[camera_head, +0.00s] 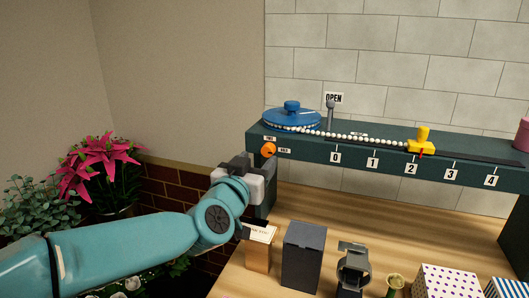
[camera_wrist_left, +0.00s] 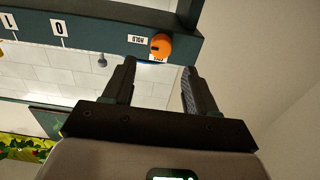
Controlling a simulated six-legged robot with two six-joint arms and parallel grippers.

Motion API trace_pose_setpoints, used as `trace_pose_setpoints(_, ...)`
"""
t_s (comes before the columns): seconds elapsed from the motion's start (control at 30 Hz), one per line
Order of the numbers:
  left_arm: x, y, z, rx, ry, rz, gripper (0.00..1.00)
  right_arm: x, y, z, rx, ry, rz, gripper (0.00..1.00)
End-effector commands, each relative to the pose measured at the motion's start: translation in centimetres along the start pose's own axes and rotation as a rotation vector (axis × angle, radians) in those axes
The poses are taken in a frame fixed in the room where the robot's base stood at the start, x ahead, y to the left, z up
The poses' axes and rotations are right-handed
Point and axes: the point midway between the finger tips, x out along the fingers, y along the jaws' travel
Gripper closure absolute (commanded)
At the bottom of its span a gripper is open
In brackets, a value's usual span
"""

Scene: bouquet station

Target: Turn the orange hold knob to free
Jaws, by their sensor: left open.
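The orange hold knob (camera_head: 268,149) sits on the front left end of the dark green rail unit (camera_head: 316,150). A small label is above it and another to its right. In the left wrist view, the knob (camera_wrist_left: 161,46) shows a dark mark on the side facing the HOLD label (camera_wrist_left: 138,40); the other label is partly hidden. My left gripper (camera_wrist_left: 157,68) is open and empty, its two fingers apart, with the knob just beyond the fingertips and not touched. In the head view, my left gripper (camera_head: 242,162) is just below and left of the knob. My right gripper is not in view.
A blue reel (camera_head: 291,117) with a white bead string and a yellow slider (camera_head: 421,140) are on the rail unit. Below stand a dark box (camera_head: 303,255), a wooden block (camera_head: 259,254) and a dark device (camera_head: 352,268). Pink flowers (camera_head: 104,165) are at left.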

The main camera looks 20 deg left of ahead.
Motion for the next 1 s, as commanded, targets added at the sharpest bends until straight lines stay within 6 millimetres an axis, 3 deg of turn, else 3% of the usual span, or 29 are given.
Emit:
trace_pose_setpoints(0.1, 2.6, 0.0, 0.0, 0.001, -0.003, -0.001, 0.43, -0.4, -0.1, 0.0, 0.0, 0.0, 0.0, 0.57)
trace_pose_setpoints(0.3, 5.0, 0.0, 0.0, 0.0, -0.001, -0.001, 0.43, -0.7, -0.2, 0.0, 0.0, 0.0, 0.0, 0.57)
trace_pose_setpoints(0.63, 5.6, 0.0, 0.1, 0.0, -0.001, 0.0, 0.43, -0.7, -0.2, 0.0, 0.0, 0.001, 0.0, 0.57)
trace_pose_setpoints(0.67, 5.6, 0.0, 0.1, 0.0, -0.001, 0.0, 0.46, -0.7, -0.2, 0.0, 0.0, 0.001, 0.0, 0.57)
trace_pose_setpoints(0.8, 5.6, 0.0, 0.0, 0.0, -0.001, 0.0, 0.92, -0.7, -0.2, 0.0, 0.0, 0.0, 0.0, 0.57)
trace_pose_setpoints(0.83, 5.6, 0.0, 0.0, 0.0, -0.001, 0.0, 0.98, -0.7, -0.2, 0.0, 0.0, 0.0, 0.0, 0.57)
trace_pose_setpoints(1.0, 5.6, 0.0, 0.0, -0.003, 0.0, 0.0, 0.98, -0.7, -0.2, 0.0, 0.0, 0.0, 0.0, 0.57)
